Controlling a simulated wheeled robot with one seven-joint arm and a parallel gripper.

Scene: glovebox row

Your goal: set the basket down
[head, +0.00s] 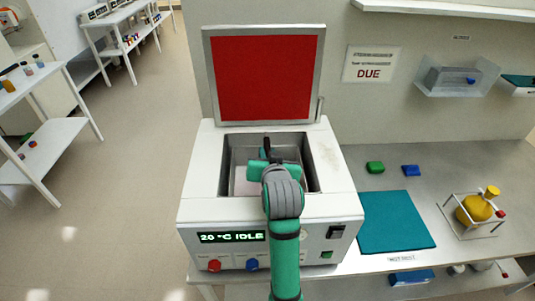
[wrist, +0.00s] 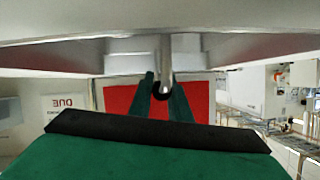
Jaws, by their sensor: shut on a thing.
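A white bath unit (head: 200,177) stands on the bench with its red-lined lid (head: 265,78) open and its display reading 20 °C IDLE. My gripper (head: 266,152) is over the bath's rectangular opening. In the wrist view my gripper (wrist: 162,95) has its two green fingers closed on a grey rod (wrist: 166,72), which looks like the basket's handle. The basket itself is mostly hidden by my arm and gripper. I cannot tell whether it touches the bath floor. The wrist picture is upside down.
A yellow flask (head: 474,208) in a wire frame stands farther right.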

